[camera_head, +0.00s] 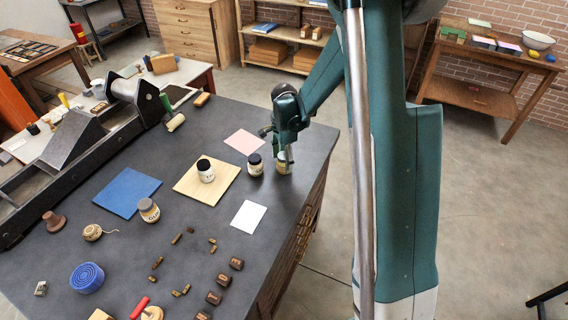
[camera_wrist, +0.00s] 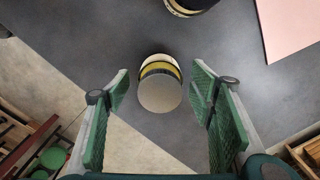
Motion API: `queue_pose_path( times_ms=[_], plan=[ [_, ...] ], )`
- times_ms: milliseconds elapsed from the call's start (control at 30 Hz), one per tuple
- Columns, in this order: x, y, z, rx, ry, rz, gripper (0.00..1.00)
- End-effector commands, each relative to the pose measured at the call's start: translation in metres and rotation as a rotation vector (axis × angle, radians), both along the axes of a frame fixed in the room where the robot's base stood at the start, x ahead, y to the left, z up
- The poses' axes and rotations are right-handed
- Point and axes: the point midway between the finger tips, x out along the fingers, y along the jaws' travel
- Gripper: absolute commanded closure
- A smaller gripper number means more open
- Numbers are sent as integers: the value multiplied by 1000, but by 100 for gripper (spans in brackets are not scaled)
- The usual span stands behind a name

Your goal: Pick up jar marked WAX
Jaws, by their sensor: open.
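My gripper (camera_head: 286,152) is open above a jar (camera_head: 284,167) near the table's right edge. In the wrist view the jar (camera_wrist: 160,92) has a pale grey lid and a yellow band, and stands between and beyond the two green fingers (camera_wrist: 160,105), with gaps on both sides. Its label cannot be read. A black-lidded jar (camera_head: 255,168) stands just left of it, and part of it shows at the wrist view's top (camera_wrist: 190,6). Another black-lidded jar (camera_head: 206,174) stands on a wooden board. A grey-lidded jar (camera_head: 149,213) stands at the blue sheet's corner. I cannot tell which is marked WAX.
A pink sheet (camera_head: 244,141) and a white sheet (camera_head: 249,216) lie near the jars. The wooden board (camera_head: 190,188) and blue sheet (camera_head: 122,190) lie further left, with a dark press (camera_head: 75,140) beyond. Small blocks and stamps (camera_head: 213,298) lie in front.

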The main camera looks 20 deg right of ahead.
Motion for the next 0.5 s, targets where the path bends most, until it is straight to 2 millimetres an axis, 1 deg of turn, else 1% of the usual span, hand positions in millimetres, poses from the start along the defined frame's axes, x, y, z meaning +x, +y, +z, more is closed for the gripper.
queue_pose_path(
  times_ms=[100,233,367,500],
  plan=[
    [0,0,-12,0,0,0,46],
    [0,0,-22,-1,0,0,46],
    [0,0,-27,-1,0,0,46],
    [0,0,-27,-1,0,0,46]
  ],
)
